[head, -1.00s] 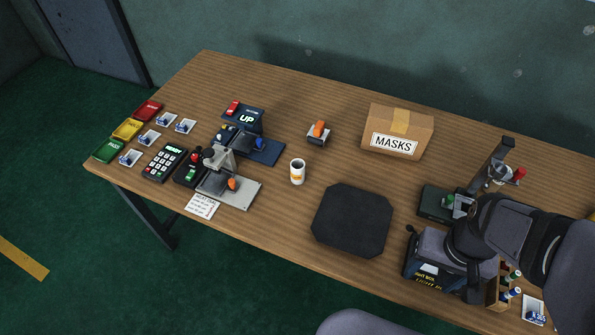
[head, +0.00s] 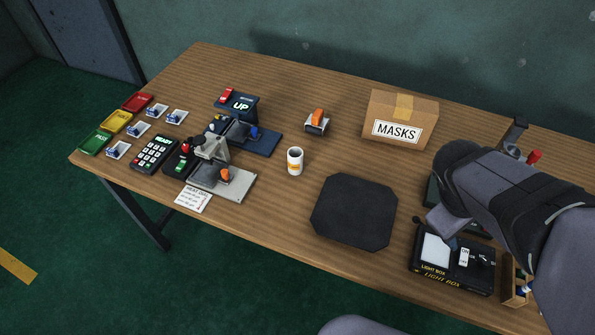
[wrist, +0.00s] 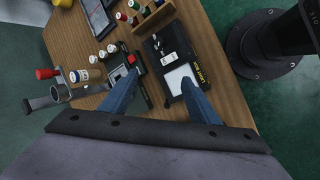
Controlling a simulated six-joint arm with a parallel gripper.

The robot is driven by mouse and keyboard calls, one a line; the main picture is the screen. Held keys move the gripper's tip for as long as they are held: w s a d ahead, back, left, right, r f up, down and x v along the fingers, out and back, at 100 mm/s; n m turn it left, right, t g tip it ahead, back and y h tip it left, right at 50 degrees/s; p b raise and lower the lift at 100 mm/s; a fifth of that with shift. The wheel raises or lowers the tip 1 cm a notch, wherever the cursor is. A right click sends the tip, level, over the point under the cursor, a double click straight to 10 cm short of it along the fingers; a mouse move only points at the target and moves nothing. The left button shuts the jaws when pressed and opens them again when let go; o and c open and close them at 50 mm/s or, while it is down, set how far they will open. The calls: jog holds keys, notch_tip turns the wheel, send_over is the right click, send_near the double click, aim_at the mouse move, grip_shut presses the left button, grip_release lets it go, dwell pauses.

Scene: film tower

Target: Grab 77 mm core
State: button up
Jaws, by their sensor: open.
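My gripper (wrist: 158,80) is open and empty, its two blue fingers spread above the light box (wrist: 178,78) in the wrist view. In the head view my arm hides most of the gripper, which is over the right end of the table near the light box (head: 452,262). I cannot tell which thing is the 77 mm core. No size marking is readable.
A wooden rack (wrist: 155,18) stands beyond the light box, and a lever stand with a red knob (wrist: 45,73) at left. In the head view are a masks box (head: 402,118), a black mat (head: 353,211) and a white cup (head: 295,161).

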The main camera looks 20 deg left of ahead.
jog(key=w+a+f+n+t+h+b, duration=0.1)
jog(key=w+a+f+n+t+b, duration=0.1)
jog(key=w+a+n+t+b, duration=0.35)
notch_tip(320, 180, up, 4)
jog(key=n+t+y+b, duration=0.8)
jog(key=n+y+b, duration=0.45)
jog(key=n, duration=1.25)
send_over(295, 151)
jog(key=a+v, duration=0.1)
jog(key=v, duration=0.4)
jog(key=shift+m, duration=0.25)
jog(key=f, duration=0.9)
jog(key=d+f+p, duration=0.1)
jog(key=f, duration=0.4)
jog(key=shift+d+f, duration=0.1)
jog(key=shift+f, duration=0.1)
jog(key=shift+p+x, duration=0.4)
jog(key=shift+x, duration=3.3)
jog(key=shift+f, duration=0.15)
jog(key=c, duration=1.2)
